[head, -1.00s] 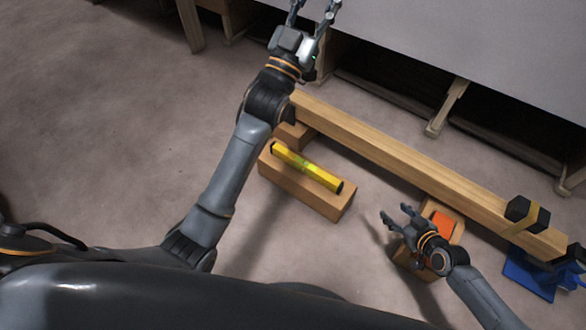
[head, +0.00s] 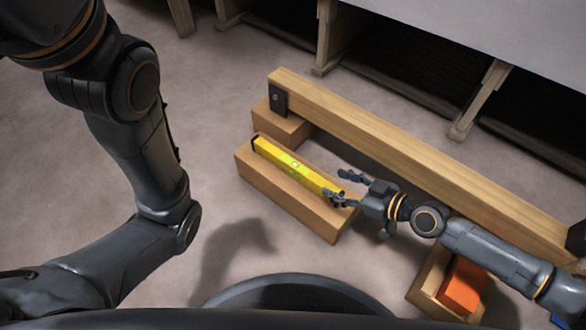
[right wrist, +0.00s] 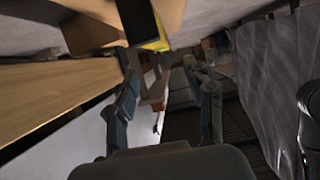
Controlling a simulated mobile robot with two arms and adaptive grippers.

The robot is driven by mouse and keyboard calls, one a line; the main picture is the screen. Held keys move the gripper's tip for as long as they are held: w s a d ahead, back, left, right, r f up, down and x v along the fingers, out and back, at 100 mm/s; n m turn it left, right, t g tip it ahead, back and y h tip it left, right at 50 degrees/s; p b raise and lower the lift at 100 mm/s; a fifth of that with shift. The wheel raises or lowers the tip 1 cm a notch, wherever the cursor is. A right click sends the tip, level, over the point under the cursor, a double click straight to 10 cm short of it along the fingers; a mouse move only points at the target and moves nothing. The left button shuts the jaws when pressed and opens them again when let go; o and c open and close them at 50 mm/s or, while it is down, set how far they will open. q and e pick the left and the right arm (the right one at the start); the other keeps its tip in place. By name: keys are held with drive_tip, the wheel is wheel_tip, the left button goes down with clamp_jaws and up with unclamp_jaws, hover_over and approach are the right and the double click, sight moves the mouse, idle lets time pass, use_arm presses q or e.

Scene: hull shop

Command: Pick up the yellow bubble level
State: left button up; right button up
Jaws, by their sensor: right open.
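The yellow bubble level (head: 290,164) lies lengthwise on top of a wooden block (head: 275,190), with dark end caps. My right gripper (head: 339,186) is open at the level's right end in the head view. One finger overlaps that end and the other is above it in the picture; I cannot tell whether either touches. In the right wrist view, the open fingers (right wrist: 163,78) show with part of the yellow level (right wrist: 160,40) and its black end beyond them, near the top edge. My left arm shows at the left of the head view, but its gripper is out of frame.
A long wooden beam (head: 400,145) runs behind the level, its left end above a smaller block (head: 278,126). An orange object (head: 462,285) sits at a wooden block (head: 425,285) below my right arm. Bare floor (head: 240,100) lies to the left.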

approach(301, 168)
drive_tip(key=x, duration=0.4)
drive_tip(key=shift+s+f, duration=0.15)
drive_tip(key=shift+f, duration=0.05)
drive_tip(key=shift+r+b+x, duration=0.2)
drive_tip(key=shift+b+x, duration=0.7)
drive_tip(key=shift+x, duration=1.7)
clamp_jaws()
